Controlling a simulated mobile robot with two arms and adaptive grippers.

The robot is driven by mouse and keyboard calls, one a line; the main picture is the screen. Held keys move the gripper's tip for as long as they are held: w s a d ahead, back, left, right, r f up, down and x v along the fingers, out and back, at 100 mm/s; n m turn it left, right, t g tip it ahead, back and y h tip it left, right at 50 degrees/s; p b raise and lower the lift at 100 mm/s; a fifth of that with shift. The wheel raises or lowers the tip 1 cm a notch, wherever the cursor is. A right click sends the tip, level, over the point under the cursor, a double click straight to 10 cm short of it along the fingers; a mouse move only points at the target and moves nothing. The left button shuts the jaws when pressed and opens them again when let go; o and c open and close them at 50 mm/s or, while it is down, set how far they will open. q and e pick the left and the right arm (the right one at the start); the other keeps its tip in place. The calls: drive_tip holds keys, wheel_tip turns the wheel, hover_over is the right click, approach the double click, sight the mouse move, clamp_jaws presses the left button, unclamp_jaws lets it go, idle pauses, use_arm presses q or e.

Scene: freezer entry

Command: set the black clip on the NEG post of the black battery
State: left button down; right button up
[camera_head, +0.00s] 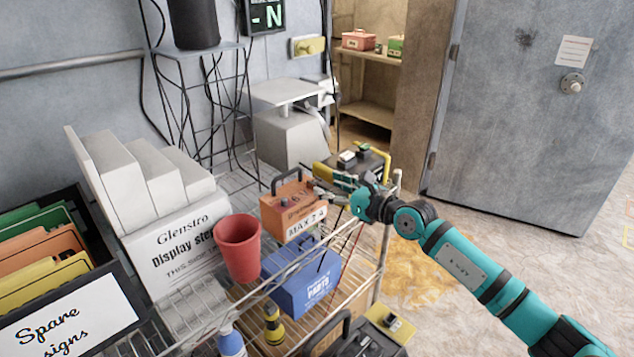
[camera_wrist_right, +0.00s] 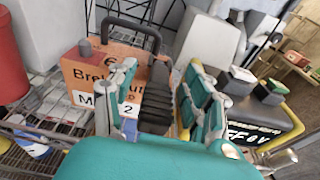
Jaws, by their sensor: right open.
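The black battery (camera_head: 376,160) stands on the wire shelf behind my right gripper, with blocks on top and a yellow handle or edge. In the wrist view the black battery (camera_wrist_right: 262,118) is right of the fingers, with a partly hidden white label on its front; I cannot read a NEG mark. My right gripper (camera_head: 333,188) is open beside the orange box. In the wrist view, a black ribbed piece, apparently the black clip (camera_wrist_right: 158,95), lies between the open fingers (camera_wrist_right: 165,90), against the orange box. Whether the fingers touch it is unclear. My left gripper is out of view.
The orange box (camera_head: 290,207) with a black handle is close left of my gripper. A red cup (camera_head: 238,248) and a blue box (camera_head: 303,278) stand nearby. A grey scale (camera_head: 290,130) is behind.

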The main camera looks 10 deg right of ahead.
drive_tip(key=shift+w+a, duration=0.15)
drive_tip(key=shift+w, duration=0.05)
drive_tip(key=shift+c, duration=0.7)
clamp_jaws()
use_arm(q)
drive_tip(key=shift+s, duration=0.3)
use_arm(e)
drive_tip(key=shift+r, duration=0.1)
